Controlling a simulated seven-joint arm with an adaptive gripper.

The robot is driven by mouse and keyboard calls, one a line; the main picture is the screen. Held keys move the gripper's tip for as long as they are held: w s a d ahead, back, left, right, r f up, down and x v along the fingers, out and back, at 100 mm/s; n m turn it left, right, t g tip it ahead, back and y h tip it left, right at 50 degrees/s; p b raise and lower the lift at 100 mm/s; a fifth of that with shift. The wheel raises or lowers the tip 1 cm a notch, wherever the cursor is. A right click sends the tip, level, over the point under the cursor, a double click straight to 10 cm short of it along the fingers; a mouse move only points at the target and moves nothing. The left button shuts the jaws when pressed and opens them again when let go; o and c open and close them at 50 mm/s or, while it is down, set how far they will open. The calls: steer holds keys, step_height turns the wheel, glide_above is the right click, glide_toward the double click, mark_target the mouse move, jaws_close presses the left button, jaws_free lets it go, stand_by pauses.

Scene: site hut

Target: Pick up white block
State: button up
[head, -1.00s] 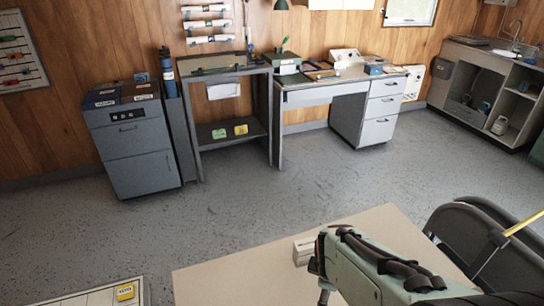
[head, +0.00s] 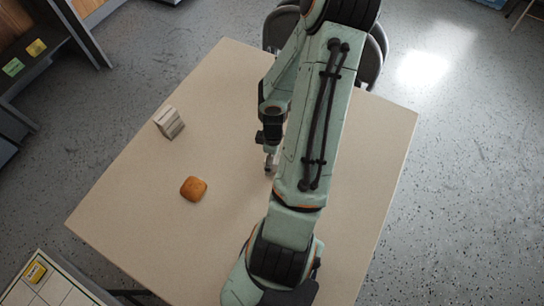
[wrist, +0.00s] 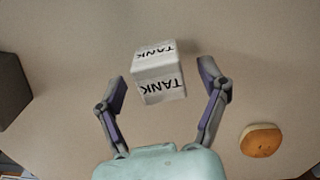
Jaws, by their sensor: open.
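The white block (head: 168,122) stands on the table toward its left edge in the head view. My gripper (head: 271,160) is right of the block in the head view, partly hidden by my arm. In the wrist view my gripper (wrist: 164,78) is open, one finger on each side of the block in the picture. Neither finger appears to touch it; I cannot tell the height gap.
A round brown bun (head: 193,188) lies on the table near the block; it also shows at lower right in the wrist view (wrist: 261,140). The beige table (head: 130,210) has clear room around both. Dark chairs (head: 372,62) stand beyond its far edge.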

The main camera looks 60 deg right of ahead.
steer(key=shift+f, duration=0.35)
steer(key=c, duration=1.3)
steer(key=shift+r, duration=0.1)
